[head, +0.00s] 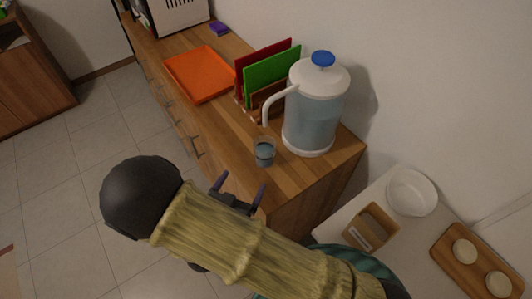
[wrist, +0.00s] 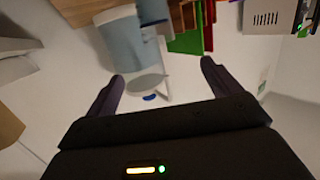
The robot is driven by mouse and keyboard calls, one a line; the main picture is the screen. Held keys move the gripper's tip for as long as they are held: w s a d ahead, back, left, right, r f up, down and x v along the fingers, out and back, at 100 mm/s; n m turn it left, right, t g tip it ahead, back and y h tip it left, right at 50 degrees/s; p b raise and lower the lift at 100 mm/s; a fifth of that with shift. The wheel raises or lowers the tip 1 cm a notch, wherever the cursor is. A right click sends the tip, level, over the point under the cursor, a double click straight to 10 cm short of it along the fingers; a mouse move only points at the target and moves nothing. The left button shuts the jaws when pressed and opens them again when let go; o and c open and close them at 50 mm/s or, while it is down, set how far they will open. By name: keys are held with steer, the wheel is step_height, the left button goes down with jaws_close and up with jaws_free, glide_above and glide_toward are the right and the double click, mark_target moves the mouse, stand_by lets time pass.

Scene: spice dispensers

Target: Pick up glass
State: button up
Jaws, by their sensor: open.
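The glass (head: 264,153) is a small clear tumbler with bluish-grey contents. It stands upright on the wooden counter near its front edge, beside the pitcher (head: 316,110). In the wrist view, the glass (wrist: 152,12) shows at the top edge, partly cut off, and the scene appears upside down. My gripper (head: 238,187) is open and empty, just in front of the counter edge and apart from the glass in the head view. Its two fingers also show spread in the wrist view (wrist: 161,74), with no glass between them.
The large pitcher with its white handle and blue knob stands close behind the glass. Green (head: 272,75) and red (head: 262,60) boards stand in a rack further left. An orange tray (head: 200,73) lies beyond. A lower table at right holds a white bowl (head: 411,193).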

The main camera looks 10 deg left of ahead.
mark_target(259, 152)
steer(key=shift+s+a, duration=0.15)
steer(key=shift+s, duration=0.05)
steer(key=p+x, duration=0.3)
steer(key=x, duration=0.9)
steer(key=shift+w, duration=0.2)
steer(key=shift+f+p+x, duration=0.15)
steer(key=shift+p+x, duration=0.45)
steer(key=shift+x, duration=0.7)
steer(key=shift+f+p+x, duration=0.1)
steer(key=shift+p+x, duration=0.45)
steer(key=shift+x, duration=0.75)
steer(key=shift+s, duration=0.1)
